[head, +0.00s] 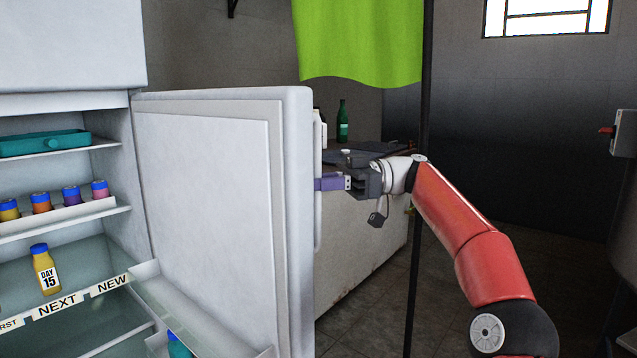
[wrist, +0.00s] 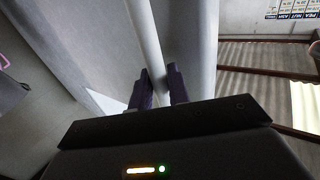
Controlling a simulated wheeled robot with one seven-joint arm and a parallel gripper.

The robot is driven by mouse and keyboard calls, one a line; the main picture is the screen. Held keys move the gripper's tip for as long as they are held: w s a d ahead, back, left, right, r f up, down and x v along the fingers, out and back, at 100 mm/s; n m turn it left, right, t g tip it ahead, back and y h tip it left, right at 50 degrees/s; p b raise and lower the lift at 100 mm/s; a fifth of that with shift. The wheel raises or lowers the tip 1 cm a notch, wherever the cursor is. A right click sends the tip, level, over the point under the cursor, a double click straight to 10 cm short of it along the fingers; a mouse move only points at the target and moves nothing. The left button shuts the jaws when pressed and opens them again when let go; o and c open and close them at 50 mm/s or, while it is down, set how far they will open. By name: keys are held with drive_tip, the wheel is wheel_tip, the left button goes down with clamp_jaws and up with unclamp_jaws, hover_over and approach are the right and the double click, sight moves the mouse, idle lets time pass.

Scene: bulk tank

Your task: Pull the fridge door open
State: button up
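The fridge door (head: 215,200) is white and stands wide open, swung out to the right of the fridge body (head: 65,45), with its inner face toward the head camera. Its long white handle (head: 318,215) runs vertically on the door's far side; it also shows in the wrist view (wrist: 146,35). My gripper (head: 325,183) is at the handle's middle. In the wrist view, its two purple fingers (wrist: 160,88) lie on either side of the handle bar. The fingers look close on the bar, though exact contact is hard to see.
Fridge shelves hold several small capped bottles (head: 70,194), a teal box (head: 45,143) and a yellow "DAY 15" bottle (head: 46,272). A counter (head: 365,250) with a green bottle (head: 342,122) stands behind the door. A dark pole (head: 420,110) and green cloth (head: 358,40) are near my arm.

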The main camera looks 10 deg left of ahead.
drive_tip(key=o, duration=0.3)
drive_tip(key=shift+a, duration=0.15)
drive_tip(key=p+v, duration=0.2)
drive_tip(key=v, duration=0.5)
drive_tip(key=shift+d+p, duration=0.3)
drive_tip(key=shift+d, duration=0.05)
drive_tip(key=shift+w, duration=0.15)
